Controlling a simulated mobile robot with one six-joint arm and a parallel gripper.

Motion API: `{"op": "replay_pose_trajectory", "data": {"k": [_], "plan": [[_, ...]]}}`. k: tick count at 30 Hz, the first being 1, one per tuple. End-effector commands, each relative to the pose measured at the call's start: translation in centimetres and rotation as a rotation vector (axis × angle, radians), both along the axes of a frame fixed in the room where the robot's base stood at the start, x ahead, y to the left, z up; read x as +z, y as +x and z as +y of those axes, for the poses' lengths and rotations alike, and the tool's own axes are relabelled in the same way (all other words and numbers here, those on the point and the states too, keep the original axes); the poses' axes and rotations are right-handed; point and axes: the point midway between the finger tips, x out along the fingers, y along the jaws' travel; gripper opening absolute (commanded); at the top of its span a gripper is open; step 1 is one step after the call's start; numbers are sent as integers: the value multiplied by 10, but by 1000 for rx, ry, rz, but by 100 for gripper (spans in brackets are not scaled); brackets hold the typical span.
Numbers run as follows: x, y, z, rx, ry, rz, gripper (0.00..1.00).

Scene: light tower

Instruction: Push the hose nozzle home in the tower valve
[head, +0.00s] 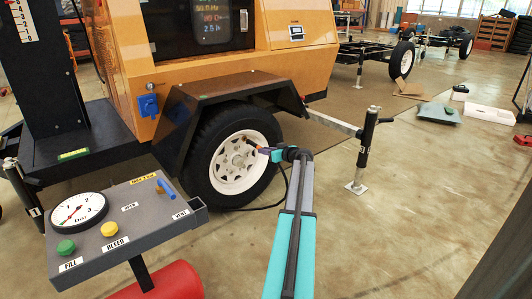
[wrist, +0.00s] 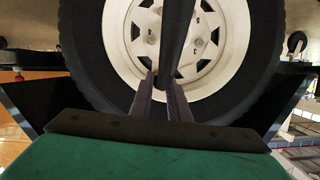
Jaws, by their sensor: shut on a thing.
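My gripper (head: 264,151) is in front of the white rim of the tower's wheel (head: 236,163), right of the hub. In the wrist view the two jaw fingers (wrist: 165,92) are closed around the end of a dark hose (wrist: 177,35), which crosses the rim. In the head view the black hose (head: 247,208) hangs below my gripper and runs left along the floor. The nozzle's tip is hidden between the fingers. A small orange-brown part shows at the rim just left of the fingertips; I cannot tell whether the nozzle touches the valve.
A grey panel (head: 134,214) with a pressure gauge (head: 78,211), green and yellow buttons and a blue lever stands at the lower left, over a red tank (head: 165,284). A dark fender (head: 225,86) overhangs the tyre. A jack stand (head: 366,150) stands to the right.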

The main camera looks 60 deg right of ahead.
Motion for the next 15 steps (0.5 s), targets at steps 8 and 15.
{"op": "replay_pose_trajectory", "data": {"k": [8,15], "plan": [[0,5,-2,0,0,0,0],[0,8,-3,0,0,0,0]]}}
